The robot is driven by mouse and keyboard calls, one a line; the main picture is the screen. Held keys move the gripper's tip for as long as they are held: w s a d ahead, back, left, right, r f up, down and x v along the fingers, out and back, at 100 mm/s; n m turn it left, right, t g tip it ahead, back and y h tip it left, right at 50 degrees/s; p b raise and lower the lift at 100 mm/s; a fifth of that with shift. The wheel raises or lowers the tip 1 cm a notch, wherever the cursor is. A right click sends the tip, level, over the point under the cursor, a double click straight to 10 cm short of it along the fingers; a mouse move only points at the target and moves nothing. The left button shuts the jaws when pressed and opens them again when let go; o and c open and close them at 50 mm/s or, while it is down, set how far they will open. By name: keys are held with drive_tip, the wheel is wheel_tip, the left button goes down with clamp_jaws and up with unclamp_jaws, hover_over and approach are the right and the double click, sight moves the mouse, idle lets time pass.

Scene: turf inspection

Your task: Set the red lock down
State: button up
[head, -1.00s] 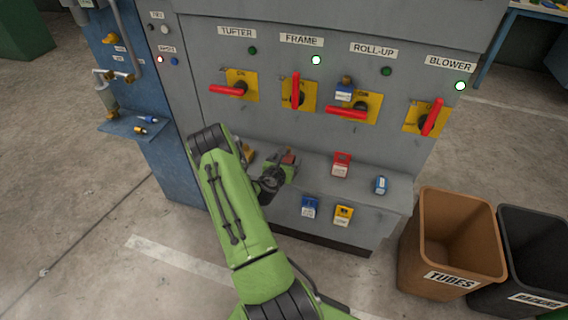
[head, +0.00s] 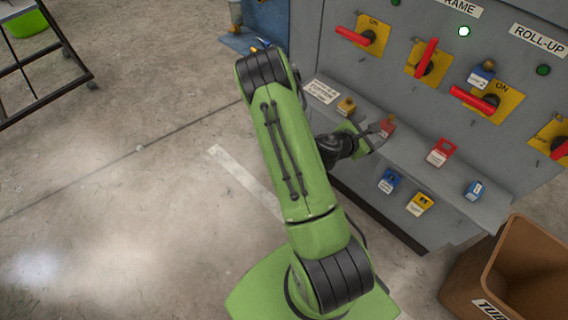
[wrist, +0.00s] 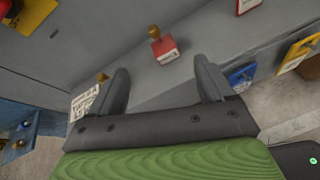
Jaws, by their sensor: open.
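A red lock (head: 388,126) with a brass top stands on the grey shelf (head: 412,150) of the machine. It also shows in the wrist view (wrist: 164,50), upright with a white label, beyond my fingertips and apart from them. My gripper (head: 368,138) is open and empty, low over the shelf edge; its two spread fingers show in the wrist view (wrist: 163,80). A second red item (head: 440,152) with a white label sits farther right on the shelf; its edge shows at the top of the wrist view.
A yellow lock (head: 346,105) stands left on the shelf, a blue one (head: 473,190) at the right. A blue tag (head: 389,181) and a yellow tag (head: 420,204) hang on the shelf front. Red switch handles (head: 427,57) stick out above. A brown bin (head: 520,262) stands at lower right.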

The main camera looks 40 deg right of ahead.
drive_tip(key=w+a+r+m+t+y, duration=0.1)
drive_tip(key=w+a+r+m+y, duration=0.1)
drive_tip(key=a+r+m+y, duration=0.45)
drive_tip(key=w+a+r+m+t+y, duration=0.15)
drive_tip(key=a+r+m, duration=0.25)
drive_tip(key=a+m, duration=0.55)
drive_tip(key=s+a+r+t+y, duration=0.1)
drive_tip(key=s+a+r, duration=0.3)
drive_tip(key=a, duration=0.6)
drive_tip(key=s+a+r+t+y, duration=0.1)
drive_tip(key=s+a+r+y, duration=0.3)
drive_tip(key=a, duration=0.5)
drive_tip(key=shift+s+a+r+n, duration=0.3)
drive_tip(key=shift+s+a+r, duration=0.15)
drive_tip(key=shift+r, duration=0.3)
